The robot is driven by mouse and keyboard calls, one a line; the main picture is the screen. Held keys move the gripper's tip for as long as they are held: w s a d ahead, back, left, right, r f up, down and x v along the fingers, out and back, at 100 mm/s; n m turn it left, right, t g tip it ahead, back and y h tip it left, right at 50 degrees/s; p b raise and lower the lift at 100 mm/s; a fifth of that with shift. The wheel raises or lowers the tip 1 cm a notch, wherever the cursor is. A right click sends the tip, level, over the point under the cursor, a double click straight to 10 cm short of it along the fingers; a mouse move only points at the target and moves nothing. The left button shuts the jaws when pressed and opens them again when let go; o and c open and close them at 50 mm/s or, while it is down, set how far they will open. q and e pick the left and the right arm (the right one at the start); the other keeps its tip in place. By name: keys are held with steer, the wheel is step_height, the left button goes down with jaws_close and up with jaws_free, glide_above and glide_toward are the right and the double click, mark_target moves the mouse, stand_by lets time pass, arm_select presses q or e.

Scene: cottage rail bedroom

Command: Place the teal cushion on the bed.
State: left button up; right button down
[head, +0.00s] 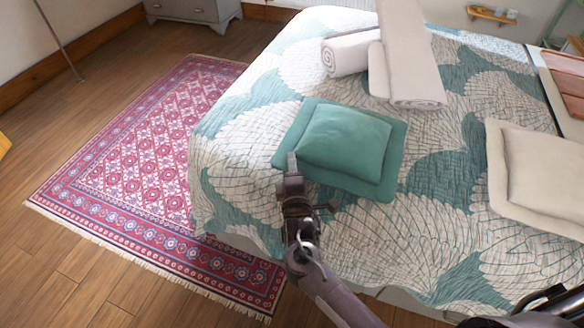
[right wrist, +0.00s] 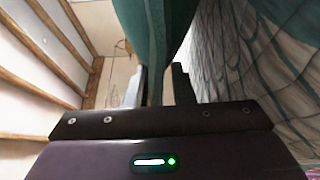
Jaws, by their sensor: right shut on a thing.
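The teal cushion (head: 345,142) shows in the head view over the near left part of the bed, flat, with a wide flanged border. The bed (head: 440,245) has a teal and white patterned quilt. My right gripper (head: 293,172) is shut on the cushion's left edge. In the right wrist view the cushion (right wrist: 152,35) runs down between the two fingers (right wrist: 160,88), with the quilt close along its right side. I cannot tell whether its whole underside rests on the quilt. My left gripper is not in view.
Rolled white towels (head: 408,60) lie on the bed just behind the cushion. A cream cushion (head: 545,180) lies at the right. A red patterned rug (head: 150,150) covers the floor left of the bed. A grey drawer unit (head: 190,10) stands at the back. The quilt between the cushions is clear.

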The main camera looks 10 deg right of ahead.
steer(key=shift+f, duration=0.15)
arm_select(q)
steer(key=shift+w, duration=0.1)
arm_select(e)
steer(key=c, duration=1.2)
jaws_free()
steer(key=shift+s, duration=0.15)
steer(key=shift+s+a, duration=0.1)
steer(key=shift+s, duration=0.25)
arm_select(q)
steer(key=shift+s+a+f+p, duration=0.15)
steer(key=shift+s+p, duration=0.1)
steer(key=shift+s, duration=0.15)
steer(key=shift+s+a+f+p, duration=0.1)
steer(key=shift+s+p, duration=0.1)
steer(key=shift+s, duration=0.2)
arm_select(e)
steer(key=s+a, duration=0.1)
steer(key=s, duration=1)
steer(key=shift+a, duration=0.3)
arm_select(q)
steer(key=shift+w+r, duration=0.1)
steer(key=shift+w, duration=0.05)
